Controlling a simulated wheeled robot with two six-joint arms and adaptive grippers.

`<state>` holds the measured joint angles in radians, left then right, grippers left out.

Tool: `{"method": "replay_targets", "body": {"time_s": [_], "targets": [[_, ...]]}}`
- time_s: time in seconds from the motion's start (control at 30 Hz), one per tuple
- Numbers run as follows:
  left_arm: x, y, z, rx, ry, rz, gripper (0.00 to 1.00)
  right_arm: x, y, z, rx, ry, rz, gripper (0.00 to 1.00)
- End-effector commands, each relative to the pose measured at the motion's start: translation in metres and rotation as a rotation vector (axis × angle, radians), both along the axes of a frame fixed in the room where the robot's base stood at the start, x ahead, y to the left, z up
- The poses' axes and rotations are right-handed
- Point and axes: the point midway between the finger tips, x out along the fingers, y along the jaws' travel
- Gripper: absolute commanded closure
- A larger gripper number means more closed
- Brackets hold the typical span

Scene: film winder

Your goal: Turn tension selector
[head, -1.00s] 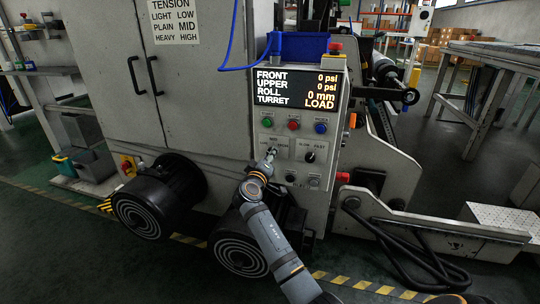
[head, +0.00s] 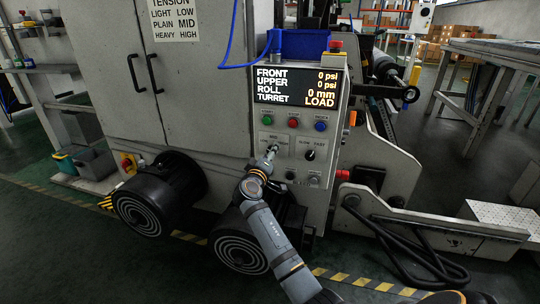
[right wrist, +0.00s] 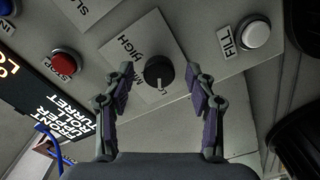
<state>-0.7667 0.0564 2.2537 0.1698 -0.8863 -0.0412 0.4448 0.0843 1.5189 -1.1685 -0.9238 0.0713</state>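The tension selector (right wrist: 159,71) is a round black knob on a pale label plate, with a white mark pointing down in the right wrist view. HIGH is printed beside it; other lettering is partly hidden by the knob. My right gripper (right wrist: 160,78) is open, with one finger on each side of the knob and visible gaps between. In the head view my right gripper (head: 271,152) reaches the panel at the selector and covers it. The tension chart (head: 174,20) on the cabinet pairs light with low, plain with mid, heavy with high. My left gripper is out of view.
A second knob, marked SLOW and FAST (head: 310,155), sits just right. Green (head: 267,119), red (head: 293,121) and blue (head: 320,126) buttons are above, under the display (head: 297,86). The white FILL button (right wrist: 255,32) is near the gripper in the wrist view. Black motors (head: 240,240) stand below.

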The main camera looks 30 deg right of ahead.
Motion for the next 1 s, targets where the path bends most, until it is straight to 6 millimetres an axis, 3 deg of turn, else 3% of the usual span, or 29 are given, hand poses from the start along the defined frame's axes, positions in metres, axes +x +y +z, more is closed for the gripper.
{"method": "replay_targets", "body": {"time_s": [0.23,0.6,1.0], "targets": [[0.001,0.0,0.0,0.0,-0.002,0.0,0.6,-0.005,0.007,-0.001,0.002,-0.001,0.002,0.44],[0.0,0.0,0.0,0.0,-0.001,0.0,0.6,-0.045,0.054,-0.001,0.002,0.0,0.001,0.44],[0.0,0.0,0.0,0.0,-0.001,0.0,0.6,-0.049,0.057,0.0,0.0,0.0,0.0,0.44]]}}
